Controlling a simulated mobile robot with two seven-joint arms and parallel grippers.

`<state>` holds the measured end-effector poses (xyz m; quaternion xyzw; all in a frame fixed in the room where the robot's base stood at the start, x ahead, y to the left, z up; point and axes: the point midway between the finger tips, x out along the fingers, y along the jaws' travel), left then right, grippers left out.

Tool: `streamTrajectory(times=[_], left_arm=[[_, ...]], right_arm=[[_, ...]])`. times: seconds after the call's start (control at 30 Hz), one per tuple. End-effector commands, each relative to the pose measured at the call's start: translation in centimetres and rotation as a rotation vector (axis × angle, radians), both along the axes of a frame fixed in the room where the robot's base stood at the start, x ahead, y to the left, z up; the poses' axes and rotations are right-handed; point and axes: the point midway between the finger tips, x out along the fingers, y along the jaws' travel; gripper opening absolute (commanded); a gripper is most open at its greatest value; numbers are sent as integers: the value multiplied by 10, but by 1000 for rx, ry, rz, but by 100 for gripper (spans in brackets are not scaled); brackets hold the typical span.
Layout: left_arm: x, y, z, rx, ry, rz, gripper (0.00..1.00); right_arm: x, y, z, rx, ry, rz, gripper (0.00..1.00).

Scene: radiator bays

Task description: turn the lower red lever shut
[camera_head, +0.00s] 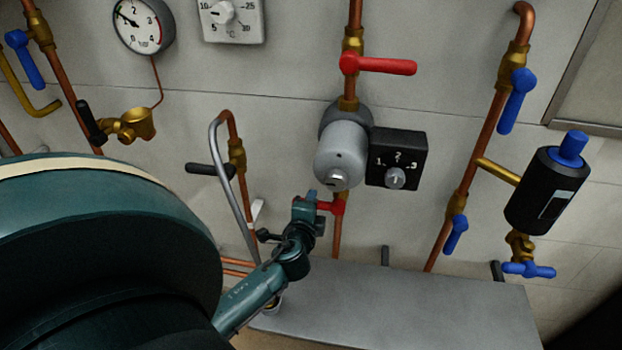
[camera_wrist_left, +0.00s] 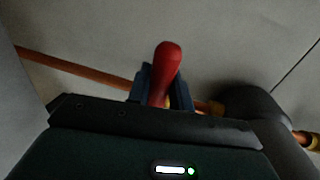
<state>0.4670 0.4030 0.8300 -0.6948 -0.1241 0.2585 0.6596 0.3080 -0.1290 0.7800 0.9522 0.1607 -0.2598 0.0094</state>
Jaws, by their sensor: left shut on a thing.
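The lower red lever (camera_head: 337,206) is on the vertical copper pipe just below the grey pump. My left gripper (camera_head: 318,204) is at this lever and shut on its handle. In the left wrist view the red handle (camera_wrist_left: 166,68) stands up between the blue-grey fingers of my left gripper (camera_wrist_left: 165,92). The lever's valve body is mostly hidden by the gripper. The upper red lever (camera_head: 385,65), above the pump, lies across its pipe and points right. My right gripper is not in view.
The grey pump (camera_head: 341,155) with a black dial box (camera_head: 397,158) sits directly above my left gripper. A bent grey pipe (camera_head: 228,180) with a black lever (camera_head: 207,169) is to its left. A grey ledge (camera_head: 400,305) runs below. Blue-handled valves (camera_head: 516,100) are to the right.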

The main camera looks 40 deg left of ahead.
Motion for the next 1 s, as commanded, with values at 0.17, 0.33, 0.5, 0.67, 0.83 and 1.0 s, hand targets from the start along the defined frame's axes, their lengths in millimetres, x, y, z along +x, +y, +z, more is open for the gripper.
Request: streamTrajectory(times=[0.17, 0.33, 0.5, 0.67, 0.83, 1.0], left_arm=[[1, 0, 2, 14, 5, 0, 0], [1, 0, 2, 15, 5, 0, 0], [1, 0, 2, 16, 5, 0, 24], [1, 0, 2, 14, 5, -1, 37], [0, 0, 1, 11, 5, 0, 42], [-2, -1, 1, 10, 5, 0, 42]], right_arm=[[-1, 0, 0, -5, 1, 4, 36], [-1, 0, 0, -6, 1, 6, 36], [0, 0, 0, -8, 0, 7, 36], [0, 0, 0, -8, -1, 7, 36], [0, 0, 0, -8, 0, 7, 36], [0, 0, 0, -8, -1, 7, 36]])
